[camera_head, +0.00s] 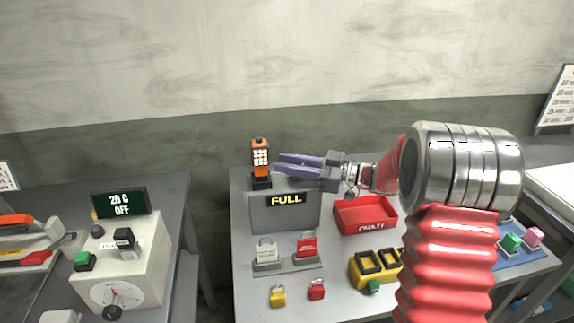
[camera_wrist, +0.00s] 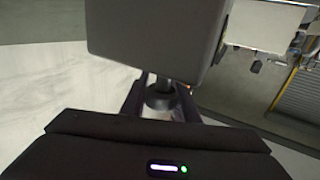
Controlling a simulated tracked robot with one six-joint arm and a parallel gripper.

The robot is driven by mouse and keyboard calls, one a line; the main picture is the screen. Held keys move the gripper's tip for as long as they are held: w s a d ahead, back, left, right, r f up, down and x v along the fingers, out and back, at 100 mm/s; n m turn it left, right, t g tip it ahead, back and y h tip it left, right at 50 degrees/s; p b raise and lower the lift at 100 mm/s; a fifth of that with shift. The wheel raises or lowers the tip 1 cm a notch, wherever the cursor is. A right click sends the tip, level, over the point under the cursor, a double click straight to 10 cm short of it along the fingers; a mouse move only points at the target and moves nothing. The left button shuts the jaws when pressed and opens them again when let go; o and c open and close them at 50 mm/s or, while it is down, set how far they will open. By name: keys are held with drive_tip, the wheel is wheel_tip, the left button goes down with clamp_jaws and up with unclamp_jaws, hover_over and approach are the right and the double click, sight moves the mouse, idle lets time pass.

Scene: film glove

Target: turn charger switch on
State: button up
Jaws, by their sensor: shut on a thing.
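The charger is a grey box (camera_head: 275,217) with a lit FULL display (camera_head: 286,199), on the middle table. In the wrist view a large dark grey block (camera_wrist: 155,40) fills the top. A small dark round knob (camera_wrist: 160,97) shows below it, between my fingers, and my gripper is shut on it. The knob's position is not visible in the head view.
A red FAULTY tray (camera_head: 365,214) sits right of the charger. Padlocks (camera_head: 277,296), tags and a yellow block (camera_head: 372,270) lie in front. A control box (camera_head: 122,262) with a 20 C OFF display stands on the left table. A gap separates the tables.

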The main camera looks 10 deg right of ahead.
drive_tip(key=shift+w+d+m+t+h, duration=0.2)
drive_tip(key=shift+m+t+h, duration=0.4)
drive_tip(key=shift+t, duration=0.2)
drive_tip(key=shift+w+d+m+t+h, duration=0.1)
drive_tip(key=shift+w+m+t+h, duration=0.1)
drive_tip(key=shift+m+t+h, duration=0.5)
drive_tip(key=shift+w+d+m+t+h, duration=0.1)
drive_tip(key=shift+w+m+t+h, duration=0.1)
drive_tip(key=shift+m+t+h, duration=0.5)
drive_tip(key=shift+y, duration=0.3)
drive_tip(key=o, duration=1.1)
drive_tip(key=shift+c, duration=0.2)
drive_tip(key=v, duration=1.4)
drive_tip(key=shift+f, duration=0.15)
drive_tip(key=shift+a, duration=0.15)
